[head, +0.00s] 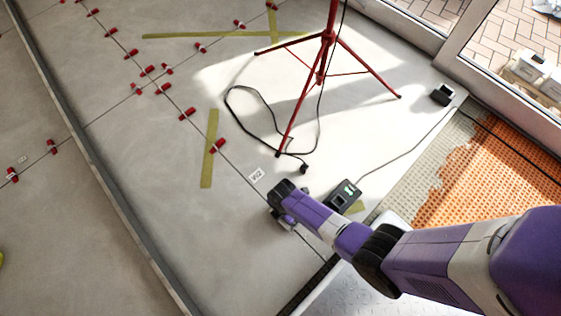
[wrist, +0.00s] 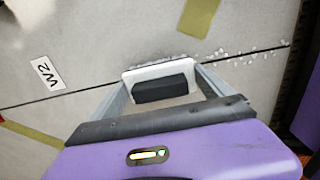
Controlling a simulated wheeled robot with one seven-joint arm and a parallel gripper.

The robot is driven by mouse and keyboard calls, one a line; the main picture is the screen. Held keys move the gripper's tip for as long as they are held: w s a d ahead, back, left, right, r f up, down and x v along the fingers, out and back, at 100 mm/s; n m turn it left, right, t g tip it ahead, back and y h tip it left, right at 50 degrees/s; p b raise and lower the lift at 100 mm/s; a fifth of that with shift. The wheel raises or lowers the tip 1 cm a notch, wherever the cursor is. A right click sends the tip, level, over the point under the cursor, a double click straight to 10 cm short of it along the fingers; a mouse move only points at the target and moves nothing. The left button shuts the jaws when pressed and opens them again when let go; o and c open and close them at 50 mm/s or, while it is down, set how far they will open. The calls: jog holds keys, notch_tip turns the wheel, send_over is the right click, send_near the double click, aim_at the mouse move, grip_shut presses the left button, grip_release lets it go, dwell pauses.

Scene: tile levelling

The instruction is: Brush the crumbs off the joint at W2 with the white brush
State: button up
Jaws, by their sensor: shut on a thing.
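My gripper (wrist: 161,90) is shut on the white brush (wrist: 135,73), a white block with a black part between the two fingers. The brush is over the dark joint line (wrist: 85,90) and hides a stretch of it; I cannot tell whether it touches the floor. Whitish crumbs (wrist: 245,58) lie along the joint to the right of the brush in the wrist view. The W2 label (wrist: 47,74) lies left of the brush, beside the joint. The label also shows in the head view (head: 256,175), up-left of my gripper (head: 280,216); the brush is mostly hidden there.
A red tripod (head: 328,38) and looped black cable (head: 262,135) stand beyond. Red clips (head: 187,114) sit along the joints. Yellow-green tape (head: 209,150) lies on the floor at left.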

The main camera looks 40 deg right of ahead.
jog(key=shift+s, duration=0.65)
jog(key=shift+s+r+p, duration=0.1)
jog(key=shift+s+p, duration=0.6)
jog(key=shift+s, duration=0.1)
jog(key=shift+s, duration=0.35)
jog(key=shift+s+p, duration=0.4)
jog(key=shift+s, duration=0.15)
jog(key=shift+s, duration=0.1)
jog(key=shift+s+p, duration=0.35)
jog(key=shift+s, duration=0.65)
jog(key=shift+s, duration=0.1)
